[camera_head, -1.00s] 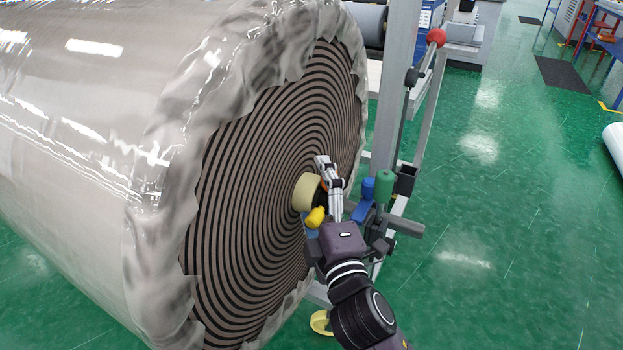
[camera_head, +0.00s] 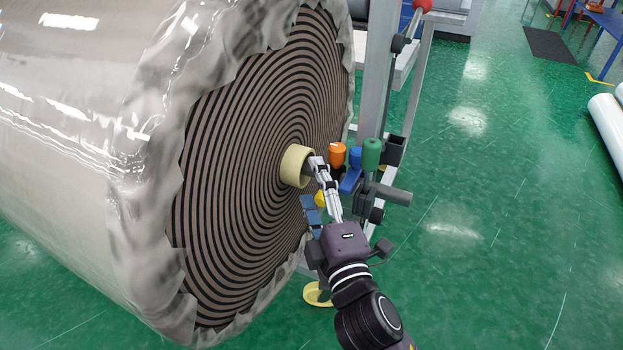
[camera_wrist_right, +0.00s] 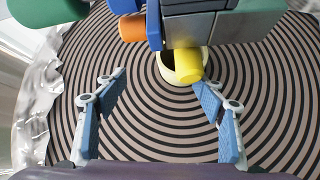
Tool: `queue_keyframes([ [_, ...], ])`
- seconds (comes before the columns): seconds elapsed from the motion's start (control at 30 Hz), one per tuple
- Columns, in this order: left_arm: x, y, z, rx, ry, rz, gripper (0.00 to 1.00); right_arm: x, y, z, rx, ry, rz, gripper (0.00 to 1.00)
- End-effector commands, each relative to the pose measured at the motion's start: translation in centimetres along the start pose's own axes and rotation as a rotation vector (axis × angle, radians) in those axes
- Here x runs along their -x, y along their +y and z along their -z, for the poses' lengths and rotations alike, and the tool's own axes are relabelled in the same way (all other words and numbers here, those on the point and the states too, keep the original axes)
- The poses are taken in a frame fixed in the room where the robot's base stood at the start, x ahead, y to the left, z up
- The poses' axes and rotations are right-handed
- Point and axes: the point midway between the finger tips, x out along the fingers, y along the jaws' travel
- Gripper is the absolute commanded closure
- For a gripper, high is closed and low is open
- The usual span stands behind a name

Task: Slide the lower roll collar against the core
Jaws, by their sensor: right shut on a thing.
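The large wrapped roll (camera_head: 240,170) has a spiral striped end face. A cream core (camera_head: 297,166) sticks out of its centre; it also shows in the wrist view (camera_wrist_right: 165,72). Orange (camera_head: 338,155), blue (camera_head: 356,160) and green (camera_head: 372,152) cylinders stand beside the core. A yellow cylinder (camera_head: 320,199) sits below it; in the wrist view it overlaps the core, near one fingertip (camera_wrist_right: 188,64). I cannot tell which part is the lower collar. My right gripper (camera_head: 318,165) is at the core's right. Its fingers (camera_wrist_right: 160,88) look apart there, and what they bear on is unclear.
A grey upright frame (camera_head: 378,70) with a red-knobbed lever (camera_head: 423,5) stands just right of the roll. A grey bar (camera_head: 390,194) juts out near my right wrist. A yellow foot (camera_head: 317,293) is below. Green floor (camera_head: 490,230) is open to the right.

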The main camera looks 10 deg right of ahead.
Motion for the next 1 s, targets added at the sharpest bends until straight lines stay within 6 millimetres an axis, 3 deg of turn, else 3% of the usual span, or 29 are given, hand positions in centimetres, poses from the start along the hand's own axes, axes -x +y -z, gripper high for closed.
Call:
queue_keyframes([
  [0.03,0.3,0.0,0.1,0.000,0.001,0.000,1.00,0.7,2.2,1.4,-0.019,0.037,-0.046,0.59],
  [0.5,2.8,-0.1,0.2,0.001,0.014,0.003,1.00,3.6,1.3,0.7,-0.010,0.028,-0.036,0.62],
  [1.0,2.8,-0.2,-0.1,-0.001,0.010,0.004,1.00,3.6,1.2,0.7,-0.008,0.026,-0.033,0.62],
])
